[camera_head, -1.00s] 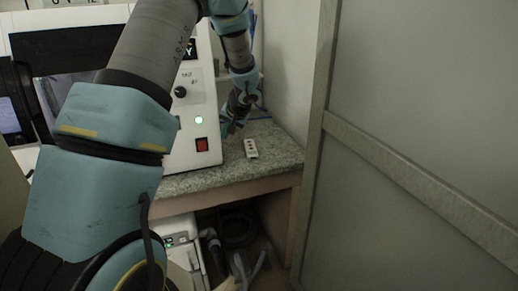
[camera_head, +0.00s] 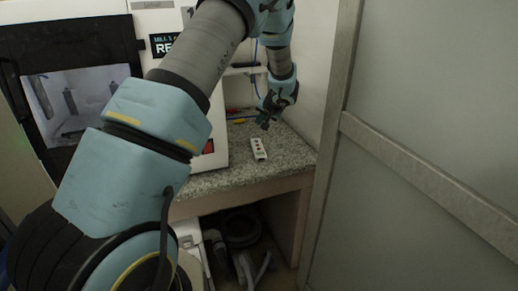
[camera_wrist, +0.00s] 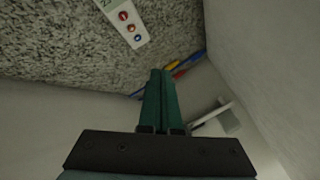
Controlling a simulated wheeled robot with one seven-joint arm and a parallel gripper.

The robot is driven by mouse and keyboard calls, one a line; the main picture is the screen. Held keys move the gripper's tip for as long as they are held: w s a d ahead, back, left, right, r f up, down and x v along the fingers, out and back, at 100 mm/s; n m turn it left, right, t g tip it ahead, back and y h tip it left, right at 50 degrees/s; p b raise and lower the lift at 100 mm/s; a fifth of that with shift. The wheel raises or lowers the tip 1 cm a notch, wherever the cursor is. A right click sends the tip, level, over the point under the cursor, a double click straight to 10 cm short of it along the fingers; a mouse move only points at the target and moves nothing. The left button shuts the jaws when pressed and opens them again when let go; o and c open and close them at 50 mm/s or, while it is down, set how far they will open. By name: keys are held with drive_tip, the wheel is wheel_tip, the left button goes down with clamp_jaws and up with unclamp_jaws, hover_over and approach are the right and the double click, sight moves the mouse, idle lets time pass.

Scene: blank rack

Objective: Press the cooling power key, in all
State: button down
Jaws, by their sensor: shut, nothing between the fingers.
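A slim white remote (camera_head: 258,149) lies on the speckled stone counter. In the wrist view, the remote (camera_wrist: 129,20) shows at the top, cut off by the edge. It has part of a display reading 23 and a column of small keys: red, orange-red and blue. Its far end is out of frame, and I cannot read the key labels. My gripper (camera_head: 264,123) is just behind the remote in the head view, apart from it. In the wrist view, my gripper's green fingers (camera_wrist: 161,71) are together and empty, with the tips pointing towards the remote's lower end.
A white machine (camera_head: 217,112) with a display and a red switch (camera_head: 209,147) stands left, partly hidden by my arm. Blue, red and yellow cables or tools (camera_wrist: 184,66) lie by the wall. A grey door panel (camera_head: 430,110) closes the right side. Hoses (camera_head: 245,265) lie below the counter.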

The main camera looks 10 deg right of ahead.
drive_tip(key=shift+f, duration=0.15)
wheel_tip(320, 180, down, 8)
drive_tip(key=b, duration=0.4)
drive_tip(key=shift+r, duration=0.2)
drive_tip(key=shift+f+b, duration=0.5)
drive_tip(key=shift+b, duration=0.55)
drive_tip(key=shift+f+b, duration=0.7)
drive_tip(key=shift+b, duration=0.95)
idle(1.3)
drive_tip(key=shift+r, duration=0.1)
idle(0.4)
drive_tip(key=shift+r, duration=0.6)
drive_tip(key=shift+r+p, duration=0.95)
drive_tip(key=shift+r, duration=1.6)
